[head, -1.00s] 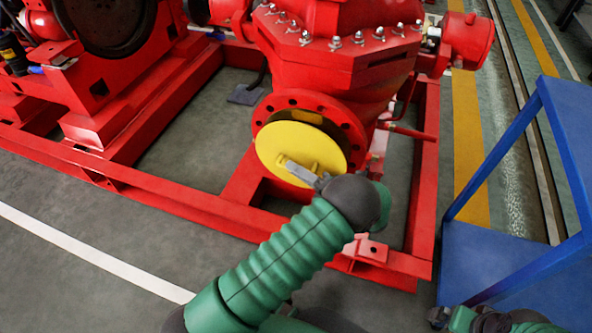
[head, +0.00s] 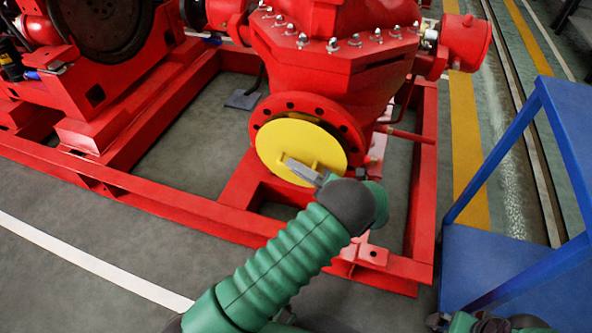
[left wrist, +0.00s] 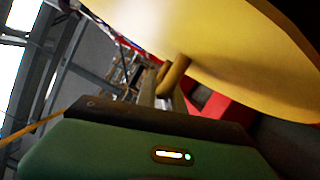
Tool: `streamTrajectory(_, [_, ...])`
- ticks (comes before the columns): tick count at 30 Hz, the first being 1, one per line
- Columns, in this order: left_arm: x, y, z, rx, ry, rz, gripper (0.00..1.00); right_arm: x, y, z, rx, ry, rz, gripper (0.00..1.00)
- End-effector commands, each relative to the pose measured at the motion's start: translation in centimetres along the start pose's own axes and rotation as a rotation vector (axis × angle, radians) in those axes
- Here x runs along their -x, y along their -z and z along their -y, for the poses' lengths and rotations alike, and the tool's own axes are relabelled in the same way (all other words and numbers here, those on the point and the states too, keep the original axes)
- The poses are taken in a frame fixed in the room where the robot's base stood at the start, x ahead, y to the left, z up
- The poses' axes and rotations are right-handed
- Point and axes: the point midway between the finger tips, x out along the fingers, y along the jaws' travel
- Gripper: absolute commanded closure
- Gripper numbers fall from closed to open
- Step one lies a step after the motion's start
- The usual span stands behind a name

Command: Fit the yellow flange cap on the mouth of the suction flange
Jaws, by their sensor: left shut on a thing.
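The yellow flange cap (head: 300,140) is a round disc with a bar handle on its outer face. In the head view it stands upright in front of the red suction flange (head: 342,122), covering its mouth and the lower left of its drilled ring. I cannot tell whether the two touch. My left gripper (head: 300,170) is shut on the cap's handle, low on the disc. The left wrist view shows the cap's yellow face (left wrist: 225,50) and the handle post (left wrist: 173,76). My right gripper (head: 437,319) is at the bottom edge, mostly cut off.
The red pump body (head: 340,55) rises above the flange. A red base frame (head: 190,203) surrounds it, with a rail in front, below the cap. A blue stand (head: 520,265) is at the right. Grey floor lies open at the lower left.

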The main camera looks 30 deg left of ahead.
Motion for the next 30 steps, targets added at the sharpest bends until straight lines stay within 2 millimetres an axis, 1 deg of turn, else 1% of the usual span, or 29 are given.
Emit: streamTrajectory(30, [-0.7, -2.1, 0.7, 0.001, -0.001, 0.0, 1.0, -1.1, -0.3, 0.0, 0.0, 0.0, 0.0, 0.0])
